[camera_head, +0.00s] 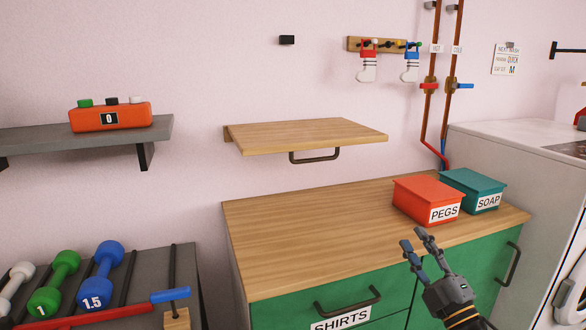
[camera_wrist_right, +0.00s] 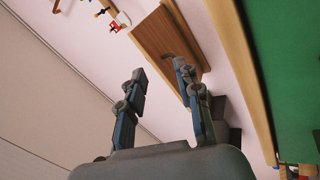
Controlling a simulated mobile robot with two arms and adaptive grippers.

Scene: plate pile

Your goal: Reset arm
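My right gripper (camera_head: 418,241) is in the lower right of the head view, in front of the green drawers of the wooden-topped cabinet. Its two fingers are spread apart with nothing between them. The right wrist view also shows the open fingers (camera_wrist_right: 158,76), with the wooden shelf and wall beyond them. The gripper looks apart from the cabinet and the boxes. My left gripper is not in view. No plates show in either view.
The wooden countertop (camera_head: 290,240) is mostly clear. A red PEGS box (camera_head: 420,201) and a teal SOAP box (camera_head: 474,190) stand at its right. A wooden wall shelf (camera_head: 300,134) is empty. Several dumbbells (camera_head: 98,275) lie on a rack at lower left. A white appliance (camera_head: 500,140) stands at right.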

